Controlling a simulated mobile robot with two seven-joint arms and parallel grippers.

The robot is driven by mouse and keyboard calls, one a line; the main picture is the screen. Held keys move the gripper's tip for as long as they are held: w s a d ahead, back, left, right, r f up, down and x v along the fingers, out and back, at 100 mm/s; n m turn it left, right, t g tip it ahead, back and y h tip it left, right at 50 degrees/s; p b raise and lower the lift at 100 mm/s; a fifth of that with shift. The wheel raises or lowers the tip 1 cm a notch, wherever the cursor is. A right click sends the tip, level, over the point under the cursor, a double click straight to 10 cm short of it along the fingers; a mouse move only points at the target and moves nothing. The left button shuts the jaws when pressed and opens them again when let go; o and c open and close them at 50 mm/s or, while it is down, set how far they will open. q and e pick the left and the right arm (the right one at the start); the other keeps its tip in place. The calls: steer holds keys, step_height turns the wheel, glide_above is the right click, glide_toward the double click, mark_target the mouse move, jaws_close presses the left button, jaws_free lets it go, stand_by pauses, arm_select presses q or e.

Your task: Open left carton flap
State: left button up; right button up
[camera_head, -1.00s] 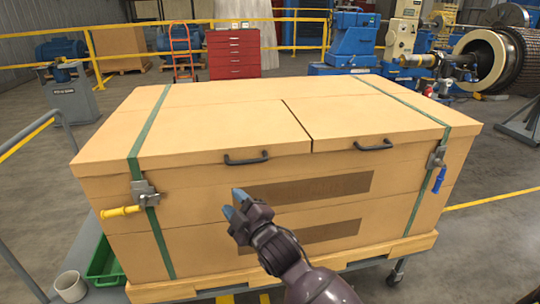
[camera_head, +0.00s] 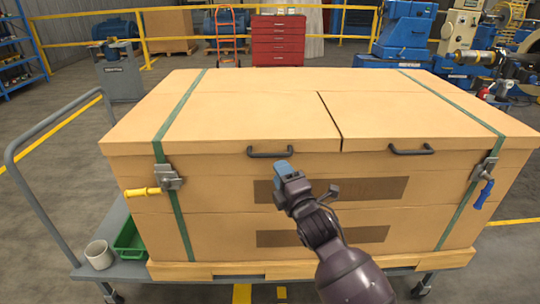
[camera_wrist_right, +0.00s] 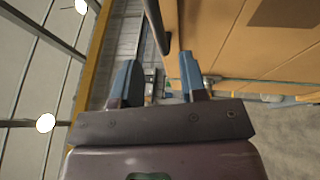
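The large tan carton (camera_head: 220,220) is closed, with its two lid flaps lying flat. The left flap (camera_head: 250,118) has a black bar handle (camera_head: 270,153) on its front edge. The right flap (camera_head: 390,118) has a similar handle (camera_head: 412,150). My right gripper (camera_head: 283,168) is just in front of and slightly below the left handle's right end, seemingly apart from it. In the wrist view my right gripper (camera_wrist_right: 157,80) has its two blue fingers spread and empty. A dark bar (camera_wrist_right: 158,28), probably the left handle, lies beyond them. My left gripper is not in view.
Green straps cross the carton, with a yellow-handled buckle (camera_head: 165,182) at left and a blue-handled buckle (camera_head: 484,180) at right. The carton rests on a pallet on a cart (camera_head: 130,268), with a white mug (camera_head: 99,254) and green bin (camera_head: 132,238).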

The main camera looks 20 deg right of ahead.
mark_target(269, 155)
steer(key=x, duration=0.7)
steer(key=shift+w, duration=0.35)
jaws_close()
